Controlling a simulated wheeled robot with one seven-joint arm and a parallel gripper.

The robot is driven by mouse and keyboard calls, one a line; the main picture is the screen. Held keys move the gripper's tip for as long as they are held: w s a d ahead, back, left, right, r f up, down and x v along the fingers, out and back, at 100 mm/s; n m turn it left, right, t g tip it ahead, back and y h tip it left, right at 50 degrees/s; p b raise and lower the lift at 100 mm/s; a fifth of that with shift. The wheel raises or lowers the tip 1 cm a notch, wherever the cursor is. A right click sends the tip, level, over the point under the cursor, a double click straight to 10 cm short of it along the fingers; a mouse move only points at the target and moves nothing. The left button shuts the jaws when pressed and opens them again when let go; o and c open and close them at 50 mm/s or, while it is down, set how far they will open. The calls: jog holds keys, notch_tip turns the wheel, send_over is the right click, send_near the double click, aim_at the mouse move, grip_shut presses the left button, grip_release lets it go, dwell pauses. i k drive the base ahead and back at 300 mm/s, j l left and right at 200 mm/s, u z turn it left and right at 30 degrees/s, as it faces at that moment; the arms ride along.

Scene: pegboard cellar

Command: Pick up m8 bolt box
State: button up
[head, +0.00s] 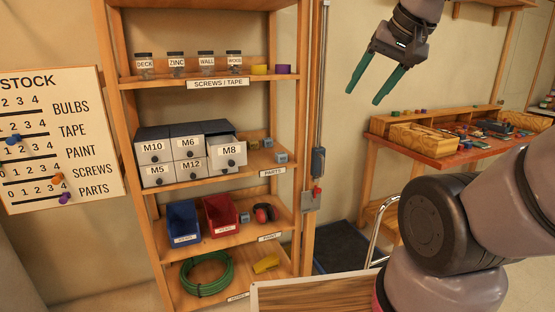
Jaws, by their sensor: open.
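The M8 bolt box (231,163) is a grey drawer-like box with a white front, a black "M8" label and a dark round knob. It sits at the right end of a block of similar boxes on the shelf marked PARTS. It sticks out farther than the boxes beside it. My gripper (365,86) is open and empty, with two green fingers pointing down. It is high up, to the right of the shelf unit and well apart from the box.
Boxes M10 (152,147), M6 (187,143), M5 (157,171) and M12 (192,166) stand beside it. Small grey cubes (281,157) lie to its right. Wooden posts (300,130) frame the shelves. A cluttered workbench (440,158) stands at the right.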

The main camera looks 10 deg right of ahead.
aim_at(282, 157)
jog(key=i+j+z, duration=0.15)
jog(key=i+z, duration=0.2)
jog(key=i+j+z, duration=0.25)
jog(key=i+z, duration=0.15)
jog(key=i+j+z, duration=0.35)
